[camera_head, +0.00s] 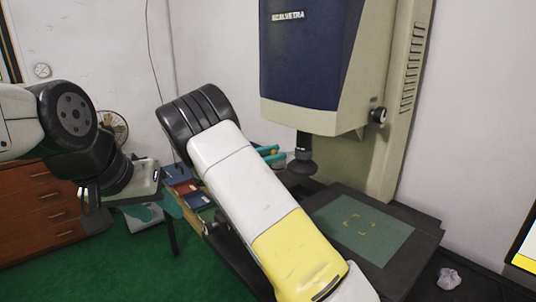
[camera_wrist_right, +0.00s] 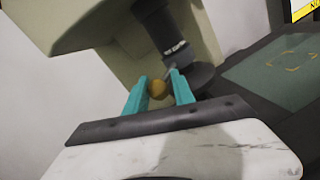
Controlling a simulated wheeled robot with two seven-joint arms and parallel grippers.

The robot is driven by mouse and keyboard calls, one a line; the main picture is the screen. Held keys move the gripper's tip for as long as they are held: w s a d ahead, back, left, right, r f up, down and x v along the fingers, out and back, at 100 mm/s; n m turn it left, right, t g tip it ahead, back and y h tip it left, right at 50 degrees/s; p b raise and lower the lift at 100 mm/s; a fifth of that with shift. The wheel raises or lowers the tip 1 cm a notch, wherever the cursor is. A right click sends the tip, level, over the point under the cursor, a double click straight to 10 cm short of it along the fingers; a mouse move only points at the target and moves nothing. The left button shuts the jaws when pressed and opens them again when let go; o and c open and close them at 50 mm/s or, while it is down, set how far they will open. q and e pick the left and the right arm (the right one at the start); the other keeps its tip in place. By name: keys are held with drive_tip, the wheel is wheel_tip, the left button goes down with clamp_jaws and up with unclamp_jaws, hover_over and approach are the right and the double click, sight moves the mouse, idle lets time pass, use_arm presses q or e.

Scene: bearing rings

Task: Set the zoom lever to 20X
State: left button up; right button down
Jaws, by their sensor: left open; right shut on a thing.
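The measuring machine (camera_head: 312,62) has a dark blue and beige head with a black lens barrel (camera_head: 305,150) below it. No 20X marking is readable. My left gripper (camera_head: 158,209) is open and empty at the left, far from the machine.
Below the lens is a black stage with a greenish plate (camera_head: 362,228) bearing yellow corner marks. Colored books or boxes (camera_head: 190,190) lie behind my right arm. A brown drawer cabinet (camera_head: 38,212) stands at left. A clear crumpled object (camera_head: 449,279) lies at right.

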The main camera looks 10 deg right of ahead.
drive_tip(key=shift+a+r+n+t+y, duration=0.1)
drive_tip(key=shift+a+n+t+y, duration=0.25)
drive_tip(key=shift+t, duration=0.35)
idle(0.5)
drive_tip(key=shift+s+d, duration=0.1)
drive_tip(key=shift+s, duration=0.1)
drive_tip(key=shift+s+d+n+t+y, duration=0.3)
drive_tip(key=shift+s+n+t+y, duration=0.55)
drive_tip(key=shift+n+t+y, duration=0.25)
drive_tip(key=shift+s+d+n+t+y, duration=0.3)
drive_tip(key=shift+s+n+t+y, duration=0.5)
drive_tip(key=shift+n+t+y, duration=0.3)
drive_tip(key=shift+s+d+n+t+y, duration=0.3)
drive_tip(key=shift+s+n+t+y, duration=0.6)
drive_tip(key=shift+t+y, duration=0.3)
